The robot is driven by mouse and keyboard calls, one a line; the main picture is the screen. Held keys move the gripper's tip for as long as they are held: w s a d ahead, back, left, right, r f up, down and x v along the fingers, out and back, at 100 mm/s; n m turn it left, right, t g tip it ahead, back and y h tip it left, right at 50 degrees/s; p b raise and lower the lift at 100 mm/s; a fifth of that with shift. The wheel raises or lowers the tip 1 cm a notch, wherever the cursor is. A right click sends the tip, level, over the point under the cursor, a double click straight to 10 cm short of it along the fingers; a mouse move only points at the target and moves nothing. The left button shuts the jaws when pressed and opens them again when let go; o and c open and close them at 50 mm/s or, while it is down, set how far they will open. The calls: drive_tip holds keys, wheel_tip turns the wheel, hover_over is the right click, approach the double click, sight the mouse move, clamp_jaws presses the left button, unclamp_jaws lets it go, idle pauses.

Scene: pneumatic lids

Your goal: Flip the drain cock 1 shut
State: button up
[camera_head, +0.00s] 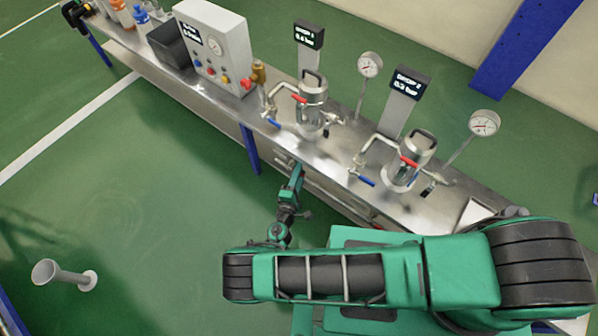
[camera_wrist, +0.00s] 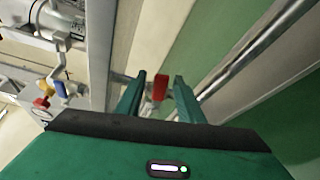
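A small red handle (camera_wrist: 160,87) shows between the two fingertips of my gripper (camera_wrist: 161,88) in the wrist view. It may be the drain cock 1; no label on it is readable. The fingers are apart, one on each side of it, and I cannot tell whether either touches it. In the head view my gripper (camera_head: 293,172) is at the bench's front edge, below the first steel pot (camera_head: 312,118), whose display (camera_head: 309,35) reads 0.4 bar. The red handle near my gripper is not visible there. The first pot also has a red lever (camera_head: 299,98) and a blue lever (camera_head: 273,122).
The second pot (camera_head: 409,165) stands to the right, with its own levers and display. Dial gauges (camera_head: 370,66) rise behind the pots. A grey control box (camera_head: 215,45) is at the left. A steel rail (camera_wrist: 245,50) runs near my right finger.

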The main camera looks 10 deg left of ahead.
drive_tip(key=s+a, duration=0.1)
drive_tip(key=s, duration=0.9)
drive_tip(key=shift+s+a+r, duration=0.2)
drive_tip(key=shift+a+r, duration=0.05)
drive_tip(key=shift+r, duration=0.2)
drive_tip(key=shift+m, duration=0.3)
drive_tip(key=c, duration=0.9)
drive_tip(key=m, duration=0.1)
drive_tip(key=m+g+h, duration=0.1)
drive_tip(key=m, duration=0.2)
drive_tip(key=shift+w+r+g+h, duration=0.2)
drive_tip(key=shift+r+g+h, duration=0.1)
drive_tip(key=shift+g+h, duration=0.1)
clamp_jaws()
drive_tip(key=w+a+r+m+g+h, duration=0.1)
drive_tip(key=w+a+r+m+g, duration=0.25)
drive_tip(key=m, duration=0.65)
drive_tip(key=a+r+m+g+h, duration=0.1)
drive_tip(key=a+r+m+g, duration=0.1)
drive_tip(key=r+m+g, duration=0.55)
drive_tip(key=w+d+f+m+t, duration=0.1)
drive_tip(key=w+d+f, duration=0.3)
drive_tip(key=f, duration=0.4)
drive_tip(key=shift+w+d+f+m+t, duration=0.25)
drive_tip(key=shift+w+d+m+t, duration=0.15)
drive_tip(key=shift+w+t, duration=0.4)
